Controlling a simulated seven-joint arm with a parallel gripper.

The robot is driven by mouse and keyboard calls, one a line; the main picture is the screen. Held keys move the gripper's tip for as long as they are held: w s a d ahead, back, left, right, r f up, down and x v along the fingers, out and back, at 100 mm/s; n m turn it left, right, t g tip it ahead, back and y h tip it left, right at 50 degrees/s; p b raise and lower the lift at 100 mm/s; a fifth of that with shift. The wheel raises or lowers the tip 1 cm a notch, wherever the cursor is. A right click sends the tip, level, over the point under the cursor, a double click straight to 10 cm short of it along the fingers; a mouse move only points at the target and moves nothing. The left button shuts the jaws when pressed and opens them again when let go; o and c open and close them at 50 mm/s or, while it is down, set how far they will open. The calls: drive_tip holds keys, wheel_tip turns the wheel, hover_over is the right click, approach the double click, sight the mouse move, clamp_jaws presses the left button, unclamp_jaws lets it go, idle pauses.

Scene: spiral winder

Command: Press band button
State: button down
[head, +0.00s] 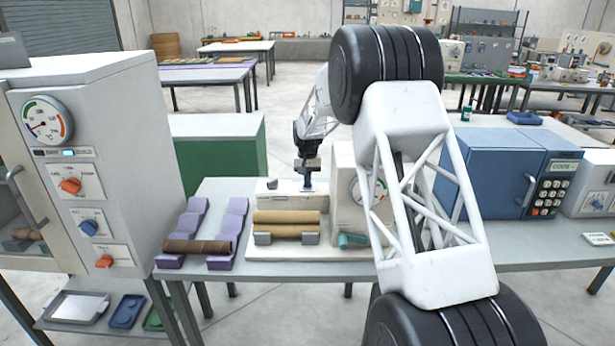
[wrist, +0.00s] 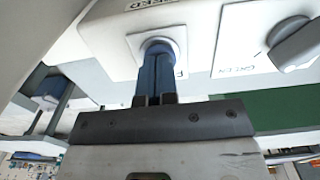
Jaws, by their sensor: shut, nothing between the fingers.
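The white winder (head: 268,197) stands on the grey table, with tan rollers (head: 286,217) along its front and a gauge on its taller right part. In the wrist view a pale round button (wrist: 160,43) sits on a square plate on the white housing. My gripper (wrist: 157,62) is shut and empty, its blue fingers side by side. The fingertips lie over the lower part of the button; I cannot tell whether they press it. In the head view my gripper (head: 307,184) points down at the back of the winder, where the button is hidden.
A grey knob (wrist: 292,45) is beside the button. Purple stands (head: 195,222) with a brown roll (head: 197,246) are left of the winder. A teal piece (head: 352,240) lies at its right front. A white cabinet (head: 112,130) stands left, a blue oven (head: 485,170) right.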

drive_tip(key=shift+f, duration=0.1)
drive_tip(key=shift+f, duration=1.05)
drive_tip(key=shift+s, duration=0.1)
wheel_tip(320, 180, up, 15)
drive_tip(key=shift+w, duration=0.2)
drive_tip(key=shift+r, duration=0.1)
idle(0.6)
